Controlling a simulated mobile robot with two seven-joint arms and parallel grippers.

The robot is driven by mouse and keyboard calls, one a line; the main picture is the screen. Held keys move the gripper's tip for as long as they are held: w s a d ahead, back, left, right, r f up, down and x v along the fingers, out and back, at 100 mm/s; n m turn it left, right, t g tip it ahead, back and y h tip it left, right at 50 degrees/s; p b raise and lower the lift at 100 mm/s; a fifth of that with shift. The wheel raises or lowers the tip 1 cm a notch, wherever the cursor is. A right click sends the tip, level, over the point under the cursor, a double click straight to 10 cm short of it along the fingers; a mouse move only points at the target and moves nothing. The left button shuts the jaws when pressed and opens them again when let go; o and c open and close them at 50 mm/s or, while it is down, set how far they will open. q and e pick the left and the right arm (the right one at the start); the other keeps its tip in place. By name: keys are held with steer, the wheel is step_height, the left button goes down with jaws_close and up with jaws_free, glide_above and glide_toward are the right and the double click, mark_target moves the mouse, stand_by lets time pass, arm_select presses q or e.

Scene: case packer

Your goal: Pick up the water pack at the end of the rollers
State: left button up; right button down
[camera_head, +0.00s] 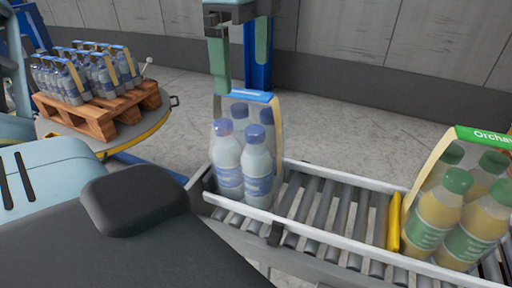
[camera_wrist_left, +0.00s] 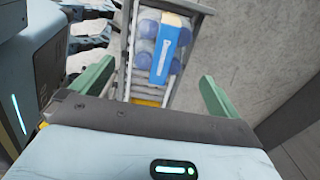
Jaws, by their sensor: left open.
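The water pack (camera_head: 242,165) is several clear bottles with blue caps and labels under a blue-topped carrier strap. It stands upright at the left end of the rollers (camera_head: 310,208). It also shows in the left wrist view (camera_wrist_left: 164,48), seen from above. My left gripper (camera_head: 241,78) is open, with its green fingers pointing down above the pack. One finger hangs just above the strap's near left corner, the other farther back. In the left wrist view the pack shows between and beyond the fingers, and nothing is held. My right gripper is not in view.
A juice pack (camera_head: 450,215) with green caps stands on the rollers at the right, beside a yellow divider (camera_head: 394,222). Bare rollers lie between the packs. A wooden pallet (camera_head: 100,115) with more water packs stands at the far left. A low white rail edges the conveyor.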

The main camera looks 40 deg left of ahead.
mark_target(249, 93)
arm_select(q)
steer(key=shift+s+f, duration=0.3)
steer(key=shift+s, duration=0.15)
steer(key=shift+w+f, duration=0.3)
steer(key=shift+f, duration=0.6)
steer(key=shift+w+f, duration=0.2)
steer(key=shift+w, duration=0.05)
steer(key=shift+s+f, duration=0.15)
steer(key=shift+f, duration=0.15)
steer(key=f, duration=0.4)
steer(key=shift+w+d+f, duration=0.1)
steer(key=shift+w+f, duration=0.1)
steer(key=shift+w, duration=0.05)
steer(key=shift+c, duration=0.6)
steer(key=c, duration=1)
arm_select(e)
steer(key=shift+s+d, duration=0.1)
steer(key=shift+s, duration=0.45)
